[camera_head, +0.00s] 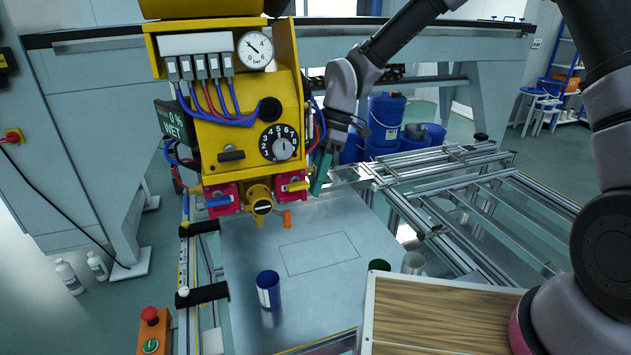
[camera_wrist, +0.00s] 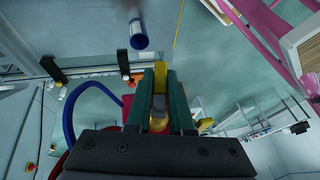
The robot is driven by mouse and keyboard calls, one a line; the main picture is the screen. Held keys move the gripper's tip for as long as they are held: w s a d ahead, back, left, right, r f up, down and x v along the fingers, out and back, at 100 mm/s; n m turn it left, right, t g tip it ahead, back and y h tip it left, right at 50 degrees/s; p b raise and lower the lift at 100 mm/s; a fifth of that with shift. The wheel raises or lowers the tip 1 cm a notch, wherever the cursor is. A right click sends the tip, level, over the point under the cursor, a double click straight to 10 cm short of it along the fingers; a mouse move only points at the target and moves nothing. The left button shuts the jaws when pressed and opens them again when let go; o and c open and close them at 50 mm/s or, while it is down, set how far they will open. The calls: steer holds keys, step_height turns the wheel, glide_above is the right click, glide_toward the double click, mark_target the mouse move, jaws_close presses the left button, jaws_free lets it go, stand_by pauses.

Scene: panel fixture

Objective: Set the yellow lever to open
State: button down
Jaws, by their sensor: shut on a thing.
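The yellow panel fixture (camera_head: 226,105) stands at the back centre-left in the head view. The yellow lever (camera_head: 299,186) sits on the red block (camera_head: 287,198) at its lower right and points right, roughly level. My gripper (camera_head: 318,180) is at the lever's right end, its green fingers angled down. In the wrist view my gripper (camera_wrist: 161,85) is shut on the yellow lever (camera_wrist: 160,78), which shows between the two fingers. The fingers hide part of the lever, and I cannot read any open mark.
A blue lever (camera_head: 219,201) is on the left red block. A dial (camera_head: 280,143) is above. A blue cup (camera_head: 268,290) stands on the metal plate (camera_head: 235,245). Blue hoses run close beside my gripper.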

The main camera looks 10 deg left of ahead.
steer(key=g, duration=0.1)
steer(key=g+h, duration=0.1)
steer(key=g, duration=0.1)
steer(key=shift+s+d+r+m+h, duration=0.2)
steer(key=shift+s+m+h, duration=0.1)
steer(key=shift+s+m, duration=0.1)
steer(key=g, duration=0.1)
steer(key=g+h, duration=0.1)
steer(key=g, duration=0.1)
steer(key=shift+s+d+r+m+h, duration=0.15)
steer(key=shift+s+r+m+h, duration=0.15)
steer(key=shift+m, duration=0.1)
steer(key=shift+s+d+r+m+g+h, duration=0.1)
steer(key=shift+r+m+g+h, duration=0.25)
steer(key=shift+g, duration=0.85)
steer(key=shift+s+d+r+m+g+h, duration=0.1)
steer(key=shift+r+m+g+h, duration=0.25)
steer(key=shift+g, duration=0.85)
steer(key=shift+s+d+r+m+g+h, duration=0.15)
steer(key=shift+m+g+h, duration=0.3)
steer(key=shift+g, duration=0.75)
steer(key=shift+w+a+r, duration=0.1)
steer(key=c, duration=0.8)
jaws_free()
steer(key=shift+w, duration=0.1)
steer(key=w+a, duration=0.1)
steer(key=w, duration=0.6)
